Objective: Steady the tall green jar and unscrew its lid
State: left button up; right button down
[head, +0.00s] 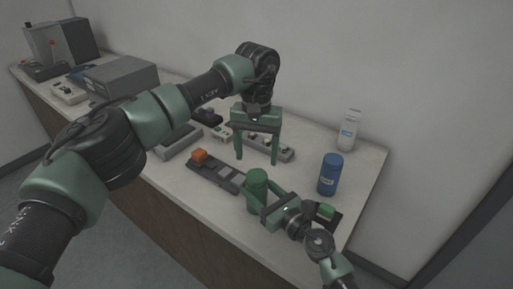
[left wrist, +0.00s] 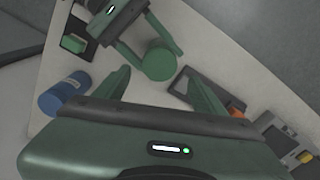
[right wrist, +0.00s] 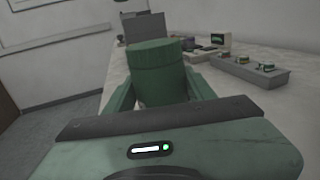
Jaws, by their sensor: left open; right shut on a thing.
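The tall green jar (head: 257,188) stands upright near the table's front edge, its green lid (head: 257,176) on top. My right gripper (head: 259,203) is shut on the jar's body from the right. In the right wrist view the jar (right wrist: 163,88) sits between the fingers, with the lid (right wrist: 154,53) above them. My left gripper (head: 257,161) is open and empty, pointing down above and behind the jar. In the left wrist view the lid (left wrist: 158,62) lies beyond the open left fingertips (left wrist: 157,82), apart from them.
A blue jar (head: 330,175) and a white bottle (head: 348,130) stand to the right. A dark tray with an orange block (head: 200,156) lies left of the green jar. Grey boxes and small devices (head: 122,77) fill the back left. A dark holder with a green block (head: 326,211) is at right.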

aim_at(257, 175)
pick_arm(q)
notch_tip(257, 175, down, 7)
jog(key=shift+r, duration=0.2)
